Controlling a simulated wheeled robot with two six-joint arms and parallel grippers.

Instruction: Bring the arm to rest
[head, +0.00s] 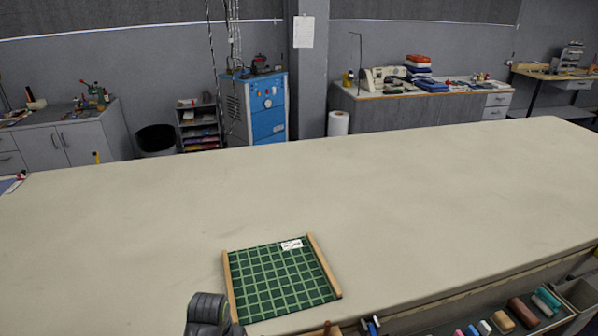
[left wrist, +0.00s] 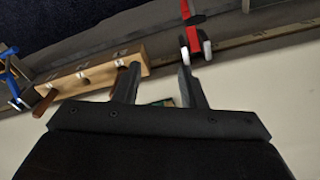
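My left gripper (left wrist: 158,72) shows in the left wrist view with its two dark fingers apart and nothing between them. A small bit of green shows low behind the fingers. In the head view a dark part of my own arm (head: 208,312) stands at the bottom, beside the lower left corner of a green checked cloth (head: 280,279). The cloth lies flat on the table between two wooden strips, with a small white label at its top. My right gripper is in neither view.
The long cream table (head: 420,210) is mostly bare. A tray with several coloured rolls (head: 523,312) sits along its front edge at the lower right.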

